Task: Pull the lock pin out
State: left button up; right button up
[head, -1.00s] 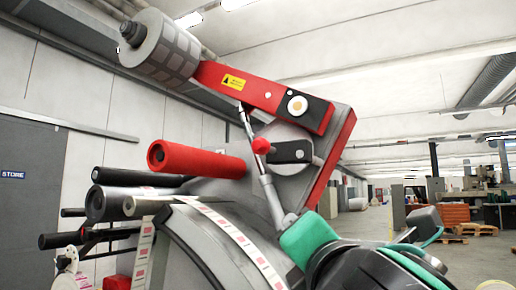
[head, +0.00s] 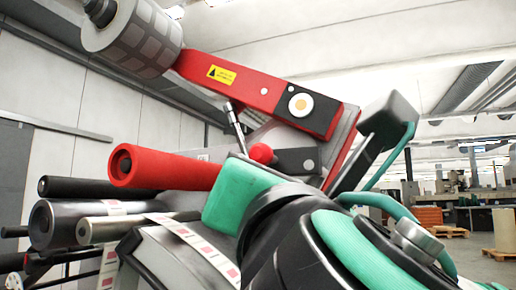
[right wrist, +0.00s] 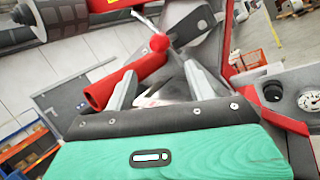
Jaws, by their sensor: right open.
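The lock pin's red ball knob (head: 262,153) sits beside a dark lever (head: 297,160) on the rewinder, below the red swing arm (head: 245,85). In the right wrist view the red knob (right wrist: 159,43) shows beyond the fingers, in line with the gap between them. My right gripper (right wrist: 160,82) is open, its two grey fingers apart with nothing visibly held. In the head view my right arm's green and black housing covers the area below the knob, and its fingers are not clearly visible. My left gripper is not in view.
A red roller (head: 160,168) sticks out left of the knob, with grey and dark rollers below it. A label strip (head: 200,242) runs over the machine. A printed roll (head: 132,38) is at the swing arm's upper end. A gauge (right wrist: 312,102) is at right in the wrist view.

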aim_at(263, 157)
jog(key=p+x, duration=0.9)
jog(key=x, duration=0.2)
jog(key=shift+r+p, duration=0.1)
jog(key=shift+p, duration=0.3)
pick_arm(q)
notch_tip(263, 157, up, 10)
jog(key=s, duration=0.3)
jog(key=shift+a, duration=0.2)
pick_arm(e)
jog(key=shift+w+a+r, duration=0.1)
jog(key=shift+w+r, duration=0.1)
jog(key=shift+w, duration=0.5)
